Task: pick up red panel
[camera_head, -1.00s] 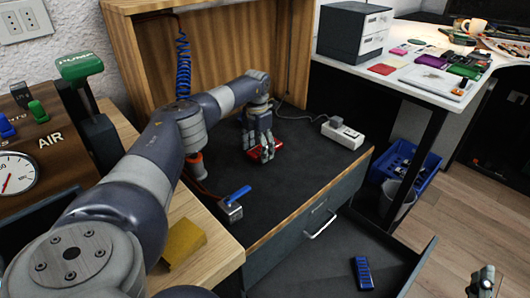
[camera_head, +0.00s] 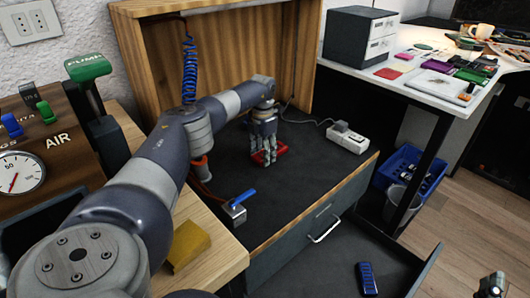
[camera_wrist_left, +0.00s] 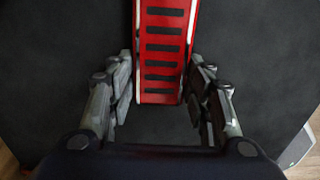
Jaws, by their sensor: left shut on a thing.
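The red panel (camera_head: 283,150) lies on the dark top of the grey cabinet. In the left wrist view the red panel (camera_wrist_left: 162,50) is a long strip with several dark slots, running away from me between the fingers. My left gripper (camera_head: 267,160) points down over it. In the left wrist view the fingers of my left gripper (camera_wrist_left: 160,95) flank the panel's near end and are shut on it. No clear gap under the panel shows. Part of my right gripper (camera_head: 493,286) shows at the bottom right corner, its fingers too small to judge.
A white power strip (camera_head: 347,137) lies right of the panel. A valve with a blue handle (camera_head: 237,203) stands nearer. A wooden backboard (camera_head: 240,50) rises behind. An open drawer (camera_head: 335,270) holds a blue block (camera_head: 368,278). A white table (camera_head: 425,85) with clutter stands at right.

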